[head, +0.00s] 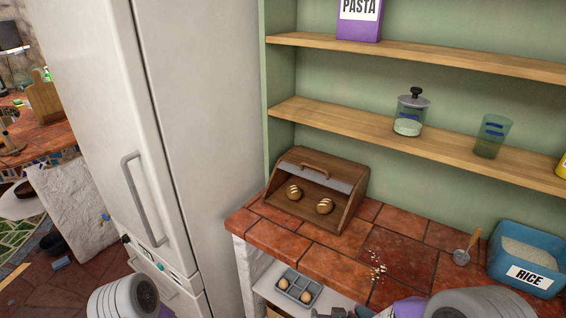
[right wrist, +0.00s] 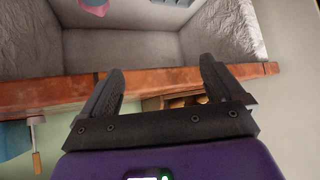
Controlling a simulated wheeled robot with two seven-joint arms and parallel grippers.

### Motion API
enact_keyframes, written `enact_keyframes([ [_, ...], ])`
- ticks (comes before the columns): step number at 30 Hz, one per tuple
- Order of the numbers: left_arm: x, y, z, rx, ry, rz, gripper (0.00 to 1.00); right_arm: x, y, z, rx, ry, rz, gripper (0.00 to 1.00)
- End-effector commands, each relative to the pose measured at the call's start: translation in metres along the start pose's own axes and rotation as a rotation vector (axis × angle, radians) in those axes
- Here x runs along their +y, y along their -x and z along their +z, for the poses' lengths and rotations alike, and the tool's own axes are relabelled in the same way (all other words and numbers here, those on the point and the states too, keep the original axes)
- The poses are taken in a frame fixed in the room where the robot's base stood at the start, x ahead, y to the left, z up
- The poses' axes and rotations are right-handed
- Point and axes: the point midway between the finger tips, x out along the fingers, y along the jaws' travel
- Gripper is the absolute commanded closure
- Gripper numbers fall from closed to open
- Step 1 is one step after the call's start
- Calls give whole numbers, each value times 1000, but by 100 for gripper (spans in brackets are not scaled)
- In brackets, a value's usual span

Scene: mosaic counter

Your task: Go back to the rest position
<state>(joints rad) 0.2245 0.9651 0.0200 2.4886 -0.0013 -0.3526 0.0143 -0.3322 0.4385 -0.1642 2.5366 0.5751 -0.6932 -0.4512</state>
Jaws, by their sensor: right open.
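My right gripper (right wrist: 158,78) is open in the right wrist view, with two dark fingers spread apart and nothing between them. Beyond the fingers runs the red tiled counter edge (right wrist: 50,92); I cannot tell the exact gap. In the head view, dark and purple parts of my right gripper (head: 350,313) show at the bottom edge, in front of the counter (head: 290,242). My left arm shows only partly at the lower left of the head view, and its gripper is out of frame.
A wooden bread box (head: 345,215) with two rolls stands open on the counter. Below is a grey tray (head: 290,289) with round items. A blue rice bin (head: 540,255) and scoop (head: 462,257) are at right. A white fridge (head: 190,120) stands left. Crumbs lie on the tiles.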

Motion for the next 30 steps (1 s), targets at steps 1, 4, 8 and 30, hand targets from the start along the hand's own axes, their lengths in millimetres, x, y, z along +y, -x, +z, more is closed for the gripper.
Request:
enact_keyframes([
  [1,0,0,1,-2,0,0,57,2,-10,21,-62,-8,-11,5],
  [4,0,0,1,-2,0,0,57,4,-27,67,-198,-35,-50,5],
  [8,0,0,1,-2,0,0,57,2,-40,148,-436,-109,-118,5],
  [30,0,0,1,-2,0,0,57,-15,-20,264,-808,-273,-243,5],
])
